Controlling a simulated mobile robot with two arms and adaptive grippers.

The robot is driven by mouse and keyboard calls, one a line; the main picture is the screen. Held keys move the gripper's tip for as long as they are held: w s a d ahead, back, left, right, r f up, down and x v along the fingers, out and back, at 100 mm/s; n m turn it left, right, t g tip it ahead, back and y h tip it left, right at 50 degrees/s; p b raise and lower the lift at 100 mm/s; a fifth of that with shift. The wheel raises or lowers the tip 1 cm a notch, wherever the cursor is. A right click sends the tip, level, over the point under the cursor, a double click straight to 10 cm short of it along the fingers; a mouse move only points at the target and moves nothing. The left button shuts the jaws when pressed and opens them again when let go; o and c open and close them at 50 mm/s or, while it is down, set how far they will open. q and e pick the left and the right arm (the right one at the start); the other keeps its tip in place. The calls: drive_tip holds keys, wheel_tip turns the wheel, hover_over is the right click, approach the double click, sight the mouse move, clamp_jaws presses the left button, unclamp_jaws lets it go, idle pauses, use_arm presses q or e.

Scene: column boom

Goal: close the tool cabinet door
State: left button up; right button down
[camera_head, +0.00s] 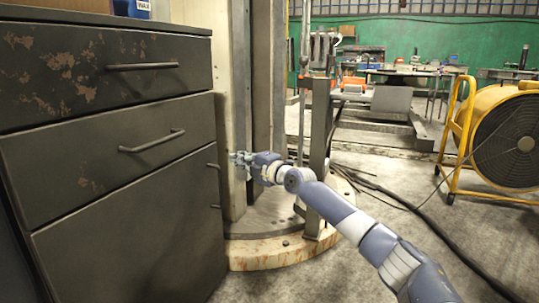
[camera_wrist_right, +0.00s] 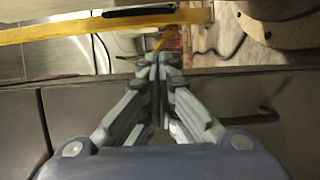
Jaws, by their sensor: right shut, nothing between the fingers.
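The dark grey tool cabinet (camera_head: 108,130) fills the left of the head view. Its door (camera_head: 130,240) is the large bottom panel, with a slim upright handle (camera_head: 215,186) near its right edge. The door looks close to flush with the drawers above; I cannot tell if a small gap remains. My right gripper (camera_head: 241,160) is shut and empty, just right of the door's handle edge; I cannot tell if it touches. In the right wrist view, the shut fingers (camera_wrist_right: 158,70) reach across dark panels with a handle (camera_wrist_right: 240,118) at right. My left gripper is out of view.
Two drawers with bar handles (camera_head: 152,141) sit above the door. A column on a round base (camera_head: 275,252) stands right behind my gripper. A yellow fan (camera_head: 503,135) stands at far right. Black cables (camera_head: 425,222) cross the floor, otherwise open at right.

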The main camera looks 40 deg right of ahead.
drive_tip(key=s+d+b, duration=0.1)
drive_tip(key=s+d, duration=0.1)
drive_tip(key=d, duration=0.6)
drive_tip(key=shift+s+d, duration=0.2)
drive_tip(key=shift+s, duration=0.05)
